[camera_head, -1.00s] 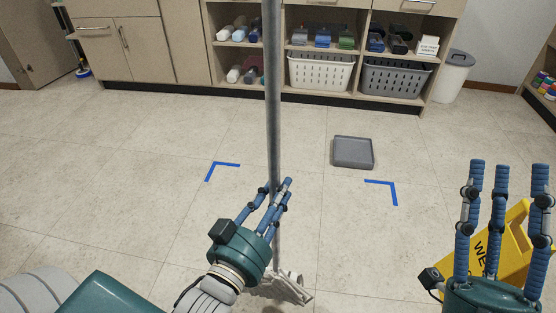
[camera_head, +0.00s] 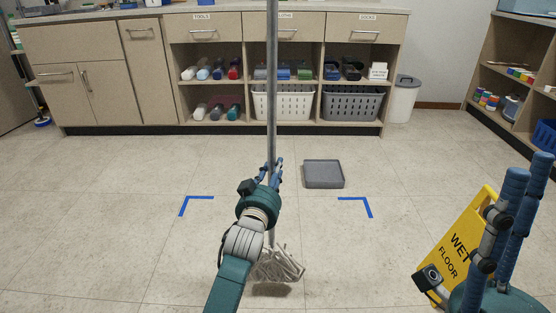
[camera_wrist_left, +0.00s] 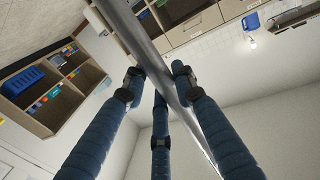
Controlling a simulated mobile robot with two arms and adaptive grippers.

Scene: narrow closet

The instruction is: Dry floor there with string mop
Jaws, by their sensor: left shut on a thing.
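The string mop has a long grey metal handle (camera_head: 271,85) standing upright in the head view. Its pale string head (camera_head: 278,264) is low and near, with a dark shadow just below it; I cannot tell whether the strings touch the floor. My left gripper (camera_head: 271,170) is shut around the handle, which also crosses between the blue fingers in the left wrist view (camera_wrist_left: 150,52). Two blue tape corners (camera_head: 184,203) (camera_head: 368,206) mark the tiled floor (camera_head: 270,145) beyond the mop head. My right gripper (camera_head: 509,205) is at the lower right, fingers extended, empty.
A yellow wet-floor sign (camera_head: 452,250) stands beside my right gripper. A grey tray (camera_head: 324,174) lies beyond the tape corners. Cabinets (camera_head: 88,85) and shelves with baskets (camera_head: 282,103) line the back, with a lidded bin (camera_head: 403,100) at their right.

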